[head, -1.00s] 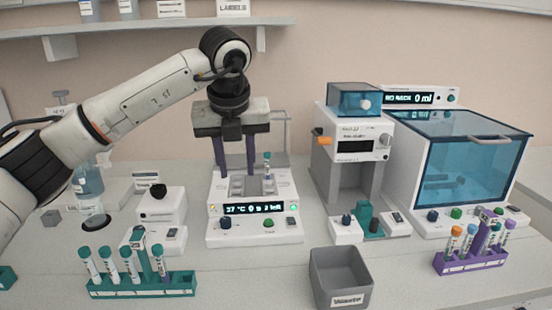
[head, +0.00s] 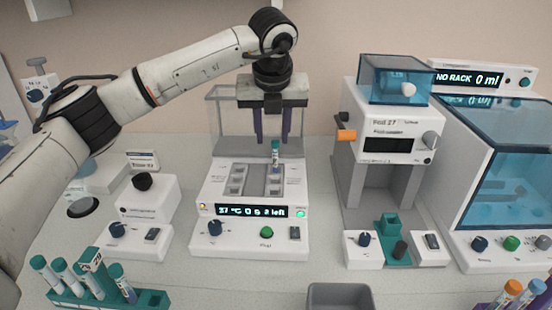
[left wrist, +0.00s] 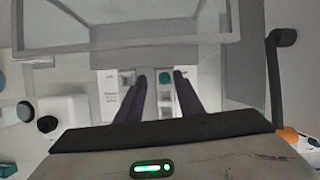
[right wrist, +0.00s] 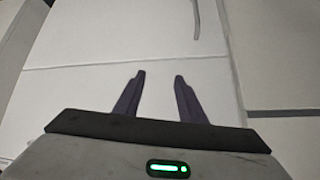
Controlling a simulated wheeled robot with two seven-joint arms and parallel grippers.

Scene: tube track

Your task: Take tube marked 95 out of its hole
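A single teal-capped tube (head: 275,153) stands upright in a hole of the white heater block (head: 253,184). Its number is too small to read. My left gripper (head: 272,138) is open and points down, with its dark purple fingers behind and above the block. In the left wrist view the teal cap (left wrist: 166,78) shows between the fingertips, nearer the right one, with no visible contact. My right gripper (right wrist: 159,76) is open and empty in front of pale panels, outside the head view.
A teal rack (head: 155,298) with several tubes stands at the front left. A grey bin (head: 340,296) is at the front. A white device with an orange knob (head: 346,135) stands right of the block. A clear-walled frame (head: 225,105) stands behind the block.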

